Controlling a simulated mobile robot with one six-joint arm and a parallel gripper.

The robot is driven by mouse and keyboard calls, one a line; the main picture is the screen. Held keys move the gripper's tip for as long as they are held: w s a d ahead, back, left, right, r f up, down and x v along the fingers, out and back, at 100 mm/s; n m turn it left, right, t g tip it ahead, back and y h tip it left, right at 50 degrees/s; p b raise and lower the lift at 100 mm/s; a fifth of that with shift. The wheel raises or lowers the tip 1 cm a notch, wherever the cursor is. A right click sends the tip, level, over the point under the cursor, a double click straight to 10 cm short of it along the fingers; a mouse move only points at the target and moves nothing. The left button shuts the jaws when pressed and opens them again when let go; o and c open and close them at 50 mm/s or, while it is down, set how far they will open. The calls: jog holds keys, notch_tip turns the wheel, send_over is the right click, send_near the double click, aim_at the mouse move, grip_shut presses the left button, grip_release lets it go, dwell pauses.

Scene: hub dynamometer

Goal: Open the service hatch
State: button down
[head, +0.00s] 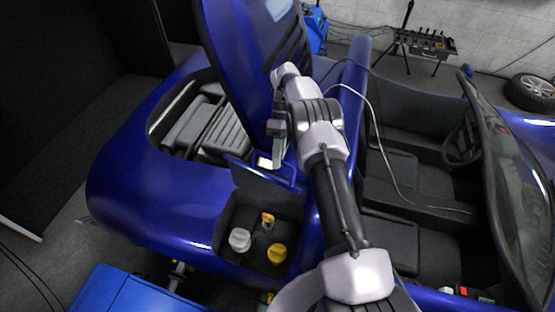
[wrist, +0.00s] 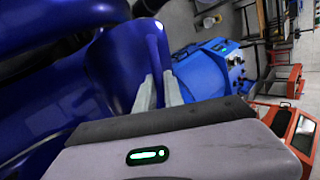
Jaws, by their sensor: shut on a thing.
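The service hatch (head: 262,190) stands raised on the blue car's rear body, its dark inner side facing the head camera. The recess (head: 232,212) in front of it is uncovered and holds a white cap (head: 240,240), a yellow cap (head: 278,254) and a small yellow handle (head: 267,220). My gripper (head: 275,158) is at the hatch's upper edge, shut on it; the exact contact is partly hidden by my wrist. In the wrist view, my gripper's two fingers (wrist: 160,90) are close together against the edge of a blue panel (wrist: 120,70).
A large blue cover (head: 240,60) stands open just behind and left of my gripper. The open cockpit (head: 410,170) lies to the right, with a thin cable across it. A blue box (head: 125,290) is at front left. A blue machine (wrist: 208,70) shows in the wrist view.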

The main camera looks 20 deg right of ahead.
jog(key=c, duration=1.5)
grip_release()
jog(key=shift+d+f, duration=0.2)
jog(key=shift+f, duration=0.05)
jog(key=shift+o, duration=0.2)
jog(key=shift+w+d, duration=0.1)
jog(key=shift+w, duration=0.05)
jog(key=shift+r, duration=0.3)
jog(key=r, duration=0.1)
jog(key=s+r, duration=0.1)
jog(key=r, duration=0.1)
jog(key=shift+a+r+b, duration=0.15)
jog(key=shift+a+b, duration=0.05)
jog(key=shift+b, duration=0.1)
jog(key=s+a+r+b, duration=0.1)
jog(key=s+b, duration=0.1)
jog(key=s, duration=1.3)
jog(key=shift+a+r+b, duration=0.2)
jog(key=shift+b, duration=0.1)
